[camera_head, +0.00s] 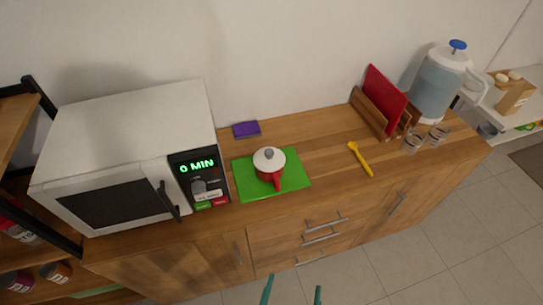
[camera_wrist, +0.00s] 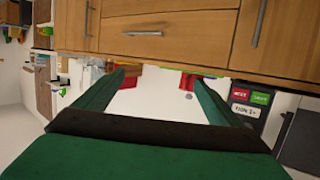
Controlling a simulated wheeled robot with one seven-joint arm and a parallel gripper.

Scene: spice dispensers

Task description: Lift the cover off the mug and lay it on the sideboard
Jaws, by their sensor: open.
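The red mug (camera_head: 268,176) stands upright on a green mat on the sideboard, its handle toward the front. A white cover (camera_head: 269,157) with a grey knob sits on top of it. The sideboard (camera_head: 321,149) has a wooden top. The mug (camera_wrist: 188,82) also shows in the wrist view, small and upside down, near one fingertip. My gripper (camera_head: 292,292) is at the bottom edge of the head view, in front of the sideboard and well apart from the mug. Its two green fingers are spread, with nothing held between them; the gripper also fills the wrist view (camera_wrist: 157,80).
A microwave (camera_head: 130,155) stands left of the green mat (camera_head: 295,182). A purple sponge-like block (camera_head: 246,129) lies behind the mat. A yellow spoon (camera_head: 361,160), glasses (camera_head: 411,144), a red board in a rack (camera_head: 384,95) and a water jug (camera_head: 440,85) stand right. Bare wood lies between mat and spoon.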

